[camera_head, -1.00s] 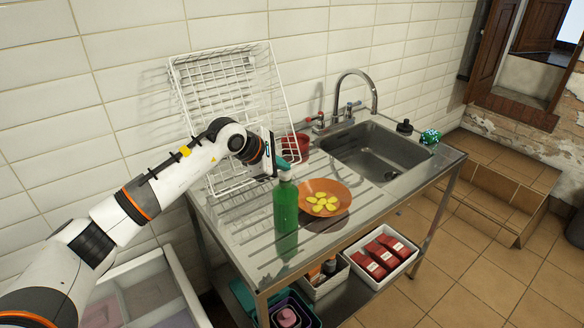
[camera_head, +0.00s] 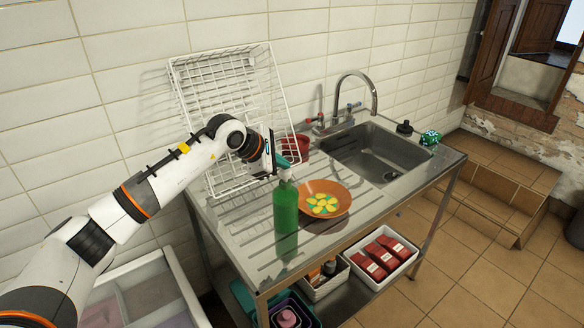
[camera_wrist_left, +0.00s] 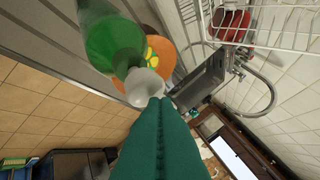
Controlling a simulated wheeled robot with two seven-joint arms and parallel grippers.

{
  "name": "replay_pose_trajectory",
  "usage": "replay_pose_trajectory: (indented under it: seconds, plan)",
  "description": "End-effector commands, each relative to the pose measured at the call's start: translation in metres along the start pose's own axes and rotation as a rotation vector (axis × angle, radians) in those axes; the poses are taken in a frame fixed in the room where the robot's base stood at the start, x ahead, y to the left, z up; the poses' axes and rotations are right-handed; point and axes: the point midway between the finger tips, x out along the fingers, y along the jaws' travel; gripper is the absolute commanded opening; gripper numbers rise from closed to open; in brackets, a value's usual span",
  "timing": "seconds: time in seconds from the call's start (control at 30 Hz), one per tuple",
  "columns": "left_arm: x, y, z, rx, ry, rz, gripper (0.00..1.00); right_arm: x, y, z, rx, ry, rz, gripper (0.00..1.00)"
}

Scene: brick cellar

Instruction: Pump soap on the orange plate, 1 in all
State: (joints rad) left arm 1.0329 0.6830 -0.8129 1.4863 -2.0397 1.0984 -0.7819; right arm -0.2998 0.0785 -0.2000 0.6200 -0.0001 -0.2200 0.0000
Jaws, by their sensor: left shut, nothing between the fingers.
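The green soap bottle (camera_head: 286,208) stands upright on the steel counter, just left of the orange plate (camera_head: 340,192). Its pale pump head shows in the left wrist view (camera_wrist_left: 145,87), above the green body (camera_wrist_left: 113,45). The plate has a yellow petal pattern with green soap among the petals. It is partly hidden behind the bottle in the left wrist view (camera_wrist_left: 158,48). My left gripper (camera_head: 284,165) is shut and empty, its teal fingertips (camera_wrist_left: 158,102) at the pump head; whether they touch it is unclear. My right gripper is not in view.
A white wire rack (camera_head: 225,85) leans on the wall behind my arm, with a red pot (camera_head: 302,146) beside it. The sink (camera_head: 378,155) and tap lie to the right. The counter's front is clear.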

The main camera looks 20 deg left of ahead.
Motion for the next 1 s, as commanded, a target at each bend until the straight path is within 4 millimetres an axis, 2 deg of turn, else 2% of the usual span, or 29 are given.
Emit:
replay_pose_trajectory:
  seconds: [0.53,1.0]
  plan:
    - [-0.038,-0.028,-0.028,0.001,0.001,-0.001,0.00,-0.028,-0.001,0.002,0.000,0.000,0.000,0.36]
    - [-0.040,-0.029,-0.029,0.000,0.000,0.000,0.00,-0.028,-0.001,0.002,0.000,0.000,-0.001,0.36]
